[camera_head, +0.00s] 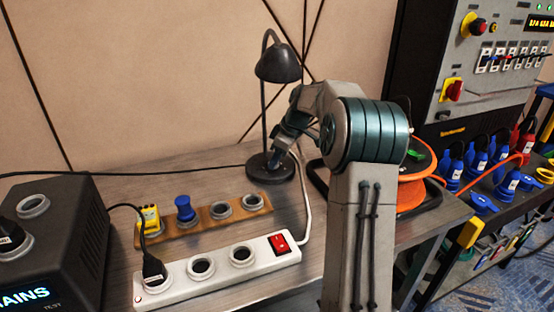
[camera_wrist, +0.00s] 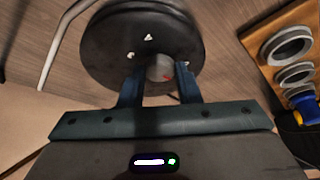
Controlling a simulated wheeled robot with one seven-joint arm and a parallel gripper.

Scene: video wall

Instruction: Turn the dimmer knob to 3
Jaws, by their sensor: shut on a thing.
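The dimmer knob (camera_wrist: 158,68) is a small grey round knob on the black round base (camera_wrist: 105,40) of a desk lamp. A small red mark shows on the knob's right side in the wrist view. Small white marks lie around it on the base; I cannot read them. My gripper (camera_wrist: 160,74) has one finger on each side of the knob and is shut on it. In the head view the black lamp (camera_head: 278,66) stands upright on the table, and my gripper (camera_head: 279,155) reaches down to its base; the knob is hidden there.
A wooden socket strip (camera_head: 203,227) with yellow and blue plugs lies left of the lamp. A white power strip (camera_head: 220,277) with a red switch lies in front. A dark box (camera_head: 55,245) stands at left, an orange cable reel (camera_head: 411,195) at right.

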